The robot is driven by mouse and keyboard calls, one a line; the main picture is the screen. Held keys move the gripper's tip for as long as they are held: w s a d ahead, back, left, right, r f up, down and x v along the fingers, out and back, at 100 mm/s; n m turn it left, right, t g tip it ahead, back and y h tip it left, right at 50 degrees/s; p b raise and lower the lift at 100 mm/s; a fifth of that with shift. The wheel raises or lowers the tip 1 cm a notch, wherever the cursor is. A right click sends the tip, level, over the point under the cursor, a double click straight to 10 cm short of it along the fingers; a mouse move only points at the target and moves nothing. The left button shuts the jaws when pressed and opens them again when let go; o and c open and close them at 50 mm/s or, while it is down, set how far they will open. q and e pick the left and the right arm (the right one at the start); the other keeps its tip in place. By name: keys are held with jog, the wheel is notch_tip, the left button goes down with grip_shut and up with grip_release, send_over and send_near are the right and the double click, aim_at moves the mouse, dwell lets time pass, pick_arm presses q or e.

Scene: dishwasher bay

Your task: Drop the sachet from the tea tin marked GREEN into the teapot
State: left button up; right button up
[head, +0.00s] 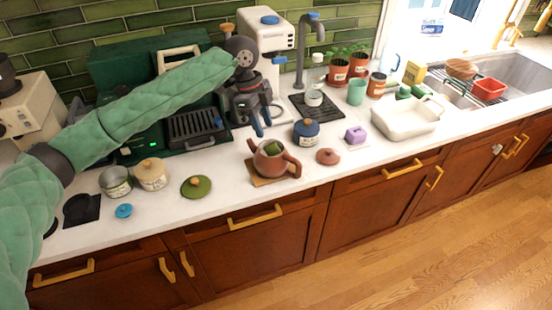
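The reddish-brown teapot (291,164) stands lidless on a wooden board, with a green piece, possibly a sachet, showing in its opening (273,147). Its likely lid (328,156) lies to the right. My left gripper (263,130) points down above and behind the teapot. Its two blue fingers are apart with nothing visible between them. An open metal tin (116,187), a cream lidded tin (151,177) and a dark blue lidded pot (306,136) carry labels too small to read. My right gripper is out of view.
A green lid (196,187) and a small blue lid (123,211) lie on the white counter (223,209). A purple item (356,135) and a white basin (404,121) stand to the right. A green machine (110,75) is behind my arm.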

pick_arm(q)
jog(key=shift+r, duration=0.15)
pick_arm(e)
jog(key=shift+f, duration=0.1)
